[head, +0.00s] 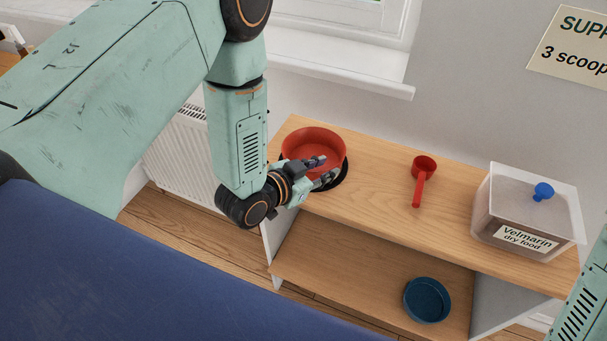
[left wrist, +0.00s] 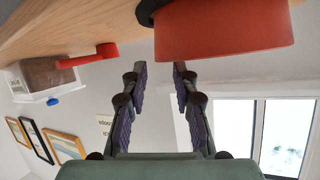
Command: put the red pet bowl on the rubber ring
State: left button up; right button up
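The red pet bowl (head: 313,146) is upright at the left end of the wooden top shelf. The black rubber ring (head: 342,179) shows under and around its lower edge, partly hidden by the bowl and gripper. In the left wrist view the bowl (left wrist: 222,32) is at the top, with a dark edge of the ring (left wrist: 147,12) beside its base. My left gripper (head: 325,167) is at the bowl's near side. Its two fingers (left wrist: 158,70) are apart with nothing between them, the tips close to the bowl. My right gripper is out of view.
A red scoop (head: 421,180) lies right of the bowl, and a clear dry food bin (head: 528,212) with a blue knob stands farther right. A blue bowl (head: 427,299) is on the lower shelf. A wall and window sill (head: 340,75) are behind.

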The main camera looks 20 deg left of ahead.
pick_arm(q)
jog(key=v, duration=0.8)
jog(key=s+a+f+n+g+y, duration=0.1)
jog(key=s+f+g, duration=0.3)
jog(key=s, duration=0.4)
jog(key=s+a+f+n+g+y, duration=0.2)
jog(key=s+f+n+g, duration=0.1)
jog(key=s, duration=0.6)
jog(key=s+a+f+n+g+y, duration=0.2)
jog(key=s+f+g, duration=0.3)
jog(key=s+f, duration=0.2)
jog(key=shift+s+n, duration=0.3)
jog(key=shift+s, duration=0.55)
jog(key=shift+w, duration=0.1)
